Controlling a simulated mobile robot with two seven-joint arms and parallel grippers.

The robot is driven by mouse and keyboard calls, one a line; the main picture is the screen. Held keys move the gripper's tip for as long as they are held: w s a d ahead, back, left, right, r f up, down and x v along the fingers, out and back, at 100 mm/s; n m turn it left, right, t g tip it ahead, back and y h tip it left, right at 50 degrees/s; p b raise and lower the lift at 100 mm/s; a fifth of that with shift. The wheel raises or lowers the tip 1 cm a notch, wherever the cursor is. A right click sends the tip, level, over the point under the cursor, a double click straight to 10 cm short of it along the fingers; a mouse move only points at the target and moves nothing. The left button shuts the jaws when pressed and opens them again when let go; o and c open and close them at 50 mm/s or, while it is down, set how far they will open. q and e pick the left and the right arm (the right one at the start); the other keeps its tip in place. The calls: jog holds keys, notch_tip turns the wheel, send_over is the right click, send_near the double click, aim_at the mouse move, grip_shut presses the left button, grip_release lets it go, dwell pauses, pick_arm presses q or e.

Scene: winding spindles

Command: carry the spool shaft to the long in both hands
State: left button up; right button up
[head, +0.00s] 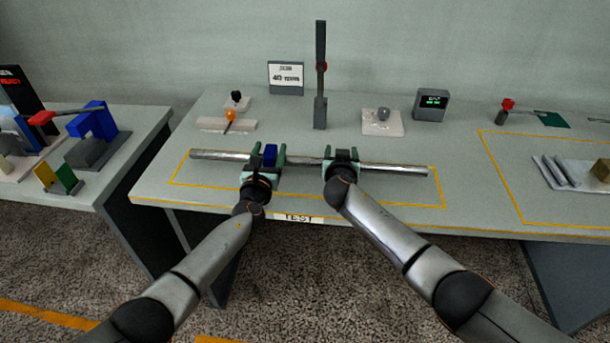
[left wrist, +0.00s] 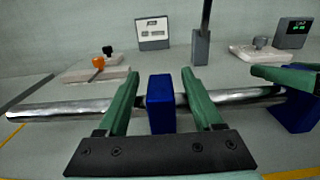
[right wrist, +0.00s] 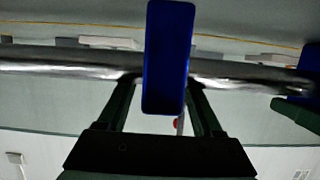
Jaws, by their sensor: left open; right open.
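The spool shaft (head: 390,168) is a long silvery rod lying crosswise at the front of the table, within a yellow outline above a TEST label. It crosses the left wrist view (left wrist: 60,111) and the right wrist view (right wrist: 60,63). Two blue blocks are on it, one at each gripper. My left gripper (head: 264,158) is open, its green fingers on either side of the left blue block (left wrist: 160,104). My right gripper (head: 341,157) is open, its fingers on either side of the right blue block (right wrist: 168,60). I cannot tell whether the fingers touch the blocks.
A dark upright post (head: 320,75) stands behind the shaft, with a sign (head: 286,77) and a display box (head: 431,105) nearby. Pale plates (head: 383,122) with small parts lie behind. Another yellow outline at right holds metal pieces (head: 562,172). A cluttered second table (head: 125,150) stands left.

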pick_arm(q)
jog(key=shift+s+f, duration=0.15)
jog(key=shift+s, duration=0.55)
jog(key=s, duration=0.3)
jog(key=s+a, duration=0.1)
jog(key=s, duration=0.3)
jog(key=s+a, duration=0.1)
jog(key=s, duration=0.2)
jog(key=shift+s, duration=0.2)
pick_arm(e)
jog(key=v, duration=1.2)
jog(key=shift+a, duration=0.1)
